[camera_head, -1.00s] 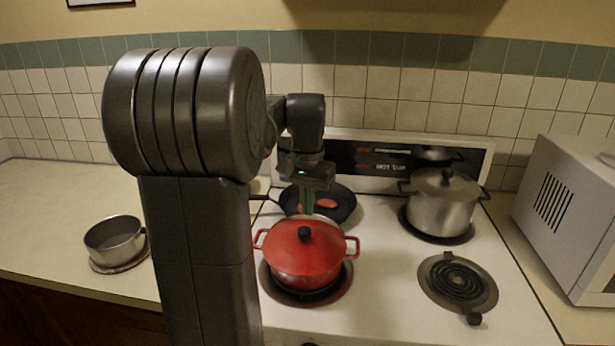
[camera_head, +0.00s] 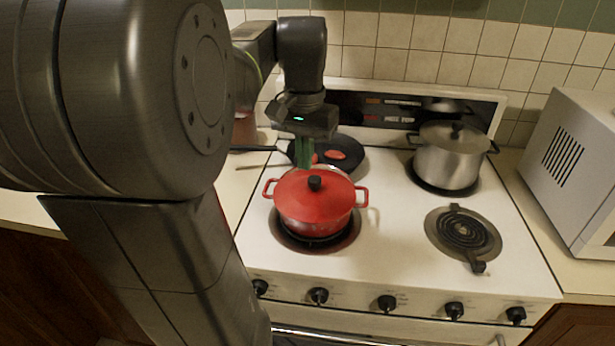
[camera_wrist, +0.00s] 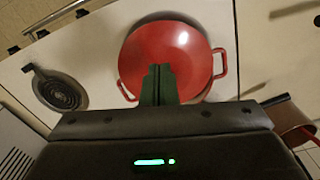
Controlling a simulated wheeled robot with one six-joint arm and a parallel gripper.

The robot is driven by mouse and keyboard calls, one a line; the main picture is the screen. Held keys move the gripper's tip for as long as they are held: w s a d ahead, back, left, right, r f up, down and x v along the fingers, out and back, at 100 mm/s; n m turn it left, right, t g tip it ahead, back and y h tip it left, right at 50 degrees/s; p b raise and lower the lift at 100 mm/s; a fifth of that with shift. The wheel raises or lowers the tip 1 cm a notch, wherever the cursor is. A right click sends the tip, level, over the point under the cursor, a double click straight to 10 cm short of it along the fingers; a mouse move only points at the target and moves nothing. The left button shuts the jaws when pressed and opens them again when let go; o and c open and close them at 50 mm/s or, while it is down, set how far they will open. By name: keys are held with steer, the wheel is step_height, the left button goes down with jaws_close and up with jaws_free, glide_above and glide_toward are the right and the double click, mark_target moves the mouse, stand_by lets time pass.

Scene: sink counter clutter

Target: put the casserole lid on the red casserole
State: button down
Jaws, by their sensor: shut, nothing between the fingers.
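The red casserole (camera_head: 316,228) stands on the front left burner, with a loop handle on each side. The red casserole lid (camera_head: 312,203), with a black knob, lies over its top. In the head view a pale strip shows behind the lid's back edge, so I cannot tell whether it is fully seated. My gripper (camera_head: 304,165) is shut and empty, its green fingers pointing down by the casserole's back rim. In the wrist view, the gripper fingers (camera_wrist: 158,68) overlap the near part of the round red shape; the knob is not visible there.
A black pan (camera_head: 345,146) with reddish pieces is behind the casserole. A steel pot (camera_head: 447,165) with a lid stands at the back right. A white microwave (camera_head: 575,165) stands at the right.

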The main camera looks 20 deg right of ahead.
mark_target(316, 181)
step_height(316, 181, down, 10)
steer(key=shift+f, duration=0.2)
steer(key=shift+w+d+r+p, duration=0.2)
steer(key=shift+w+d+p, duration=0.1)
steer(key=shift+w+d, duration=1.05)
steer(key=shift+d, duration=0.05)
steer(key=shift+d, duration=0.1)
steer(key=shift+w+d+r+p, duration=0.1)
steer(key=shift+w+d+p, duration=0.4)
steer(key=shift+p, duration=0.05)
steer(key=shift+w+d, duration=0.2)
steer(key=shift+w, duration=0.05)
steer(key=shift+s+a, duration=0.1)
